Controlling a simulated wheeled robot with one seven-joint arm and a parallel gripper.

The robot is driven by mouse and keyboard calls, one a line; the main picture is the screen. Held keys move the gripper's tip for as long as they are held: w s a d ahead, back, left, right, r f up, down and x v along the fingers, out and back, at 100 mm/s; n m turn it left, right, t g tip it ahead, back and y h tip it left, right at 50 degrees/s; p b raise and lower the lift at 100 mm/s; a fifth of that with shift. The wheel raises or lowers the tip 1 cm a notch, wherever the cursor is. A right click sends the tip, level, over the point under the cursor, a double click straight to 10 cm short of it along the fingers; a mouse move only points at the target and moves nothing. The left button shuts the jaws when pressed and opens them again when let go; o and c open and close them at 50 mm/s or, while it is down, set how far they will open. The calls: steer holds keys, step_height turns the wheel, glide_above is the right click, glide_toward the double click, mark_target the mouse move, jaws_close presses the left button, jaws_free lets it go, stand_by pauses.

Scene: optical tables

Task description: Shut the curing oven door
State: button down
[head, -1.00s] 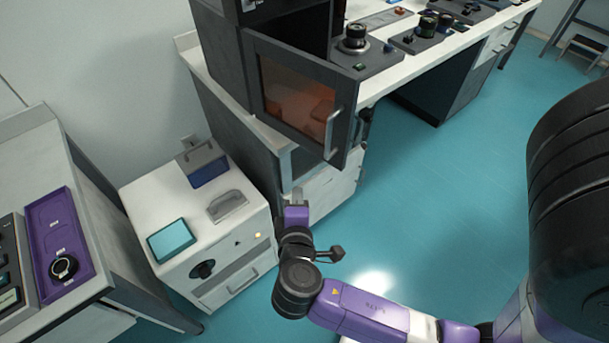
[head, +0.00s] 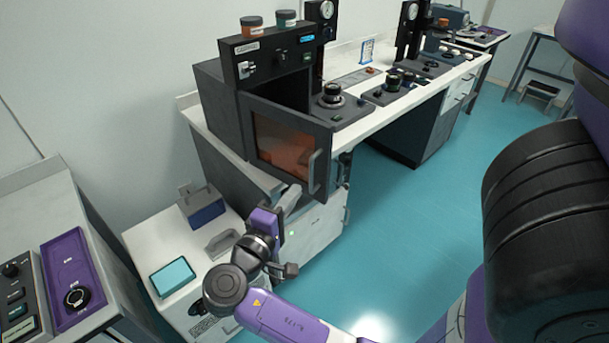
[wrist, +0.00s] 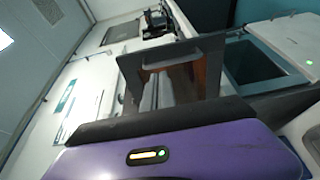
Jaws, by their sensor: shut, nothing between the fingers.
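The curing oven (head: 222,108) is a dark box on the bench, with a control panel (head: 275,58) on top. Its door (head: 257,112) stands open, swung out toward me, with an orange-tinted window (head: 284,146) and a vertical handle (head: 313,172) near its free edge. In the head view my gripper (head: 291,196) is shut and empty, just below the door's lower edge; I cannot tell whether it touches. In the wrist view the door (wrist: 128,75) and its handle (wrist: 172,62) appear beyond my purple wrist housing, and the fingertips are not clearly seen.
A white cabinet (head: 150,240) with a teal pad (head: 172,277) and a blue box (head: 203,208) stands below left. Two small jars (head: 252,27) sit on the oven. A bench with a purple tray (head: 72,270) is at left.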

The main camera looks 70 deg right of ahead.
mark_target(311, 170)
steer(key=d, duration=0.2)
steer(key=d+p, duration=0.1)
steer(key=d, duration=0.1)
steer(key=s+d, duration=0.1)
steer(key=d, duration=0.1)
steer(key=shift+d, duration=0.25)
